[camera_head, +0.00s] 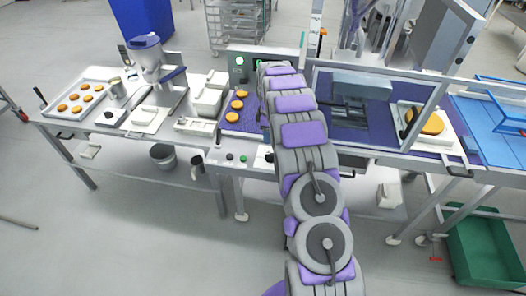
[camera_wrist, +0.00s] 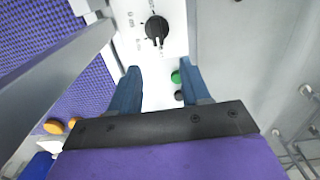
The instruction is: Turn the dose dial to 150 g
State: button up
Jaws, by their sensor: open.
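The dose dial (camera_wrist: 157,29) is a black round knob with a pointer, on a white panel with printed marks, at the top middle of the wrist view. The marks are too small to read surely. My gripper (camera_wrist: 157,66) is open, with two blue fingers pointing toward the panel. The dial lies beyond the fingertips, apart from them, and nothing is between the fingers. In the head view my grey and purple arm reaches to the machine front and hides the gripper and most of the dial's panel.
A green button (camera_wrist: 176,77) and a black button (camera_wrist: 179,96) sit beside the right finger. A purple belt (camera_wrist: 90,95) with round orange pieces runs at left, behind a grey rail (camera_wrist: 60,70). A tray of orange rounds (camera_head: 82,98) stands at far left. A green crate (camera_head: 487,250) is on the floor at right.

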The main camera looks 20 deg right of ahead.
aim_at(270, 154)
jog(key=f, duration=0.1)
jog(key=d+f, duration=0.1)
jog(key=f, duration=0.3)
jog(key=shift+s+d, duration=0.25)
jog(key=shift+d, duration=0.1)
jog(key=f, duration=0.6)
jog(key=shift+w+a+f, duration=0.2)
jog(key=shift+a+f, duration=0.2)
jog(key=shift+d, duration=0.3)
jog(key=shift+c, duration=1)
jog(key=shift+a+r, duration=0.1)
jog(key=shift+a, duration=0.1)
grip_shut()
